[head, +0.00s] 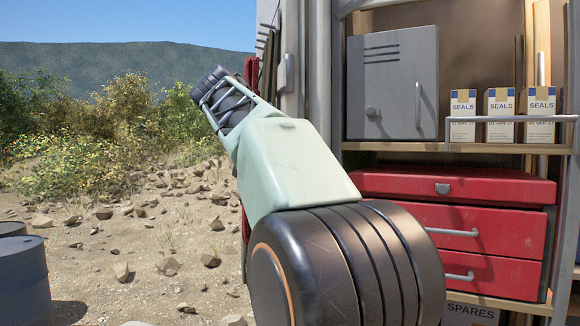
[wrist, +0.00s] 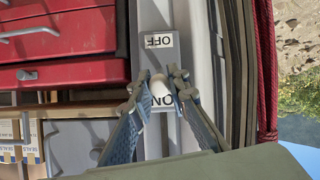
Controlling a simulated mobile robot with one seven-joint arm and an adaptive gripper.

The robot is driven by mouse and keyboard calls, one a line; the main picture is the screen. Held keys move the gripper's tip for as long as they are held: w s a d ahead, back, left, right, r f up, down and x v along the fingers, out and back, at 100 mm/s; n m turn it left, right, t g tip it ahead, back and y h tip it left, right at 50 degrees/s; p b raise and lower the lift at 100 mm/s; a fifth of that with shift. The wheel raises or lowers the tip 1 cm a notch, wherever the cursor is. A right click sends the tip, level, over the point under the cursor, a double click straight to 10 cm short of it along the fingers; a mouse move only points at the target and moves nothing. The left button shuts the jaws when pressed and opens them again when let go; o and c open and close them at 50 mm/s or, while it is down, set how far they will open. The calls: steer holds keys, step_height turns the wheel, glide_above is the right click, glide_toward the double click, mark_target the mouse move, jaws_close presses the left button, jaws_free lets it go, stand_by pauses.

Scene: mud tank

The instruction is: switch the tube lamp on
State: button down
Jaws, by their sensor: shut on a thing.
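In the wrist view, a pale grey switch plate (wrist: 149,22) is fixed to a grey post, with an OFF label (wrist: 159,40) higher in the picture and an ON label (wrist: 158,104) lower, both upside down. A white rounded knob (wrist: 161,90) sits between them, close to the ON label and partly covering it. My gripper (wrist: 159,78) has a finger on each side of the knob and is shut on it. In the head view my arm hides the gripper and the knob. I cannot make out the tube lamp in either view.
A red drawer chest (head: 455,188), a grey metal cabinet (head: 394,85) and several SEALS boxes (head: 501,113) stand on shelves beside the post. A red rope (wrist: 266,70) hangs on the post's other side. Blue drums (head: 24,280) stand on open stony ground at left.

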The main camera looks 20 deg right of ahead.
steer(key=c, duration=1.8)
jaws_free()
steer(key=shift+c, duration=0.2)
steer(key=v, duration=1.2)
